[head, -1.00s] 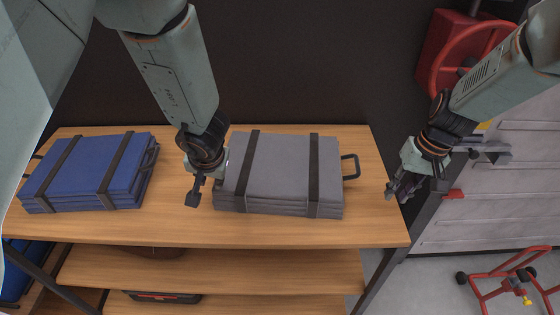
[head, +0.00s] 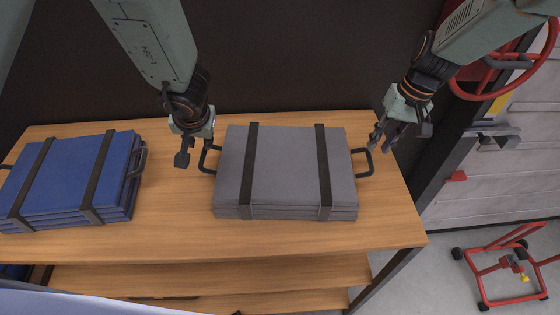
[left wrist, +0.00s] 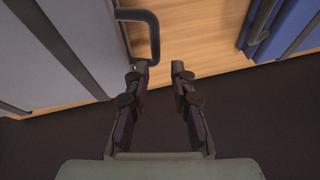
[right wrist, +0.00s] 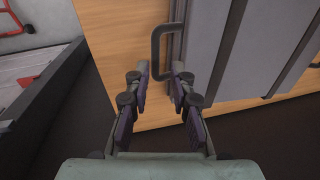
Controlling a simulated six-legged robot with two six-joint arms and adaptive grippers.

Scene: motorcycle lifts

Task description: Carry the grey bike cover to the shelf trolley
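The grey bike cover (head: 288,165) lies flat on the wooden top, a folded stack with two dark straps and a dark loop handle at each end. Its left handle (head: 208,158) and right handle (head: 364,161) are free of the fingers. My left gripper (head: 196,148) is open and empty just left of the left handle; in the left wrist view that handle (left wrist: 154,38) is ahead of the left finger. My right gripper (head: 381,142) is open, above and right of the right handle, which shows ahead of the fingertips in the right wrist view (right wrist: 155,48). No shelf trolley is clearly recognisable.
A blue folded cover (head: 75,180) lies left on the same wooden top (head: 320,236), with shelves below. A dark wall stands close behind. At the right are a red wheel (head: 505,65), a pale panel (head: 500,180) and a red wheeled frame (head: 505,265) on the floor.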

